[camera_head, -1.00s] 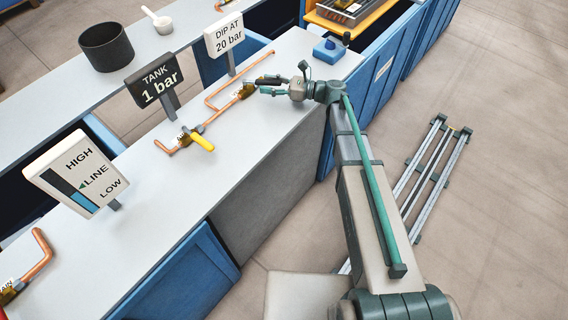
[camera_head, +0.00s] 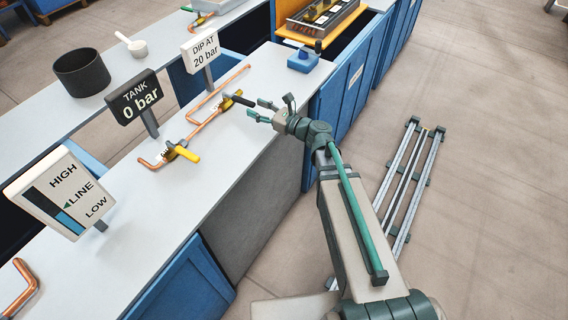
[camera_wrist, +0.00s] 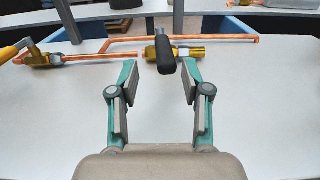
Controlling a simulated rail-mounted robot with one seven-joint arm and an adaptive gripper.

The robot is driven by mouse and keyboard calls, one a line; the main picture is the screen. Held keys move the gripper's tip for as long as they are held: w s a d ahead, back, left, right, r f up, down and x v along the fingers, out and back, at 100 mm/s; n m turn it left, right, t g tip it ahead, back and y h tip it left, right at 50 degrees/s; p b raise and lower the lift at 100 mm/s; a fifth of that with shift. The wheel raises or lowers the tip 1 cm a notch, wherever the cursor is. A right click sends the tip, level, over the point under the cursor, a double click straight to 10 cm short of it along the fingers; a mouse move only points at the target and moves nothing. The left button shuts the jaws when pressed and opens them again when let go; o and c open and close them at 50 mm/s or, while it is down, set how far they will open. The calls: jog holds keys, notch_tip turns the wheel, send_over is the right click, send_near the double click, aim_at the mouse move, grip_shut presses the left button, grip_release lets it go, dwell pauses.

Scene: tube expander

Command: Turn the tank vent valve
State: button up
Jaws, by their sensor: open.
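In the head view a valve with a black handle (camera_head: 243,101) sits on the copper pipe, its handle pointing toward my gripper. In the wrist view this black handle (camera_wrist: 165,56) lies ahead of my fingertips, roughly centred between them. A second valve with a yellow handle (camera_head: 186,154) is on the pipe nearer the front, its handle angled outward. The small valve labels are too small to read. My gripper (camera_head: 257,109) is open and empty, a short way off the black handle. The tank sign (camera_head: 133,97) reads 0 bar.
A "DIP AT 20 bar" sign (camera_head: 200,50) stands behind the pipe. A HIGH/LINE/LOW gauge board (camera_head: 62,195) is at the left. A blue block (camera_head: 303,61) is on the counter's far end. The white counter (camera_head: 190,205) is clear in front of the valves.

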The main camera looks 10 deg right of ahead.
jog(key=v, duration=0.5)
jog(key=shift+f+b, duration=0.1)
jog(key=shift+b, duration=0.3)
jog(key=s+d+f+n+g+h+p, duration=0.2)
jog(key=s+f+n+g, duration=0.3)
jog(key=s+f, duration=0.4)
notch_tip(320, 180, down, 3)
jog(key=shift+s+d+g+p, duration=0.35)
jog(key=shift+d+g+p, duration=0.15)
jog(key=shift+g+p, duration=0.15)
